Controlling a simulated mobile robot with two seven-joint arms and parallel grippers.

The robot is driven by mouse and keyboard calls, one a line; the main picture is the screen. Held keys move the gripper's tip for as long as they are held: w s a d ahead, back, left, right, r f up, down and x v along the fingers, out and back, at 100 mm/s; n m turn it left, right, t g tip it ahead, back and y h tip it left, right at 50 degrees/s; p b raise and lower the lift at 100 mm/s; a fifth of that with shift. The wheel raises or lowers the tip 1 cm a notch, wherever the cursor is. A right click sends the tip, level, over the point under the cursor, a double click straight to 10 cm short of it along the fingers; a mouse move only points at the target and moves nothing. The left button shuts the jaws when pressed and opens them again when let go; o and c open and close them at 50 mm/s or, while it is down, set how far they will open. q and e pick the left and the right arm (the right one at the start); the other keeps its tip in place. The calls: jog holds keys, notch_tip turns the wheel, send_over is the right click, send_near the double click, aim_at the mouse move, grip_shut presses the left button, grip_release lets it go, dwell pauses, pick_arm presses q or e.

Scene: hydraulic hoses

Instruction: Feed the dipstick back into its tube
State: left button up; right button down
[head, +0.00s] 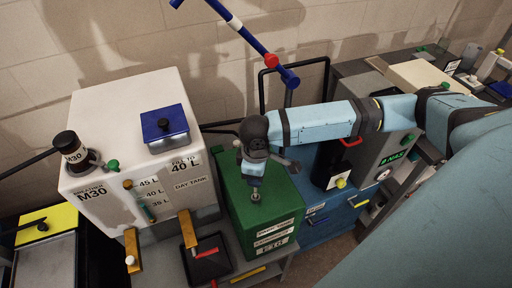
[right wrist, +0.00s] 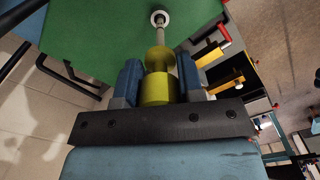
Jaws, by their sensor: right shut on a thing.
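The dipstick has a yellow handle (right wrist: 157,88) and a thin grey rod; it shows in the right wrist view. My right gripper (right wrist: 160,77) is shut on the handle, with one blue-grey finger on each side. The rod runs to the pale ring of the tube mouth (right wrist: 160,18) on the green tank (right wrist: 100,25). Its tip looks to be at or inside the ring; I cannot tell how deep. In the head view my right gripper (head: 254,178) points down over the green tank (head: 265,215) and hides most of the dipstick. My left gripper is not in view.
A white day tank (head: 140,130) stands left of the green tank, with a blue cap (head: 164,126) on it. A grey cabinet (head: 375,150) stands to the right. A black tray (head: 207,260) lies in front.

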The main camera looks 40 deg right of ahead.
aim_at(256, 191)
jog(key=shift+f+b, duration=0.9)
jog(key=shift+f, duration=3.45)
jog(key=c, duration=0.7)
grip_release()
jog(key=shift+o, duration=0.2)
notch_tip(256, 191, up, 14)
jog(key=shift+f+b, duration=0.1)
jog(key=shift+b, duration=0.45)
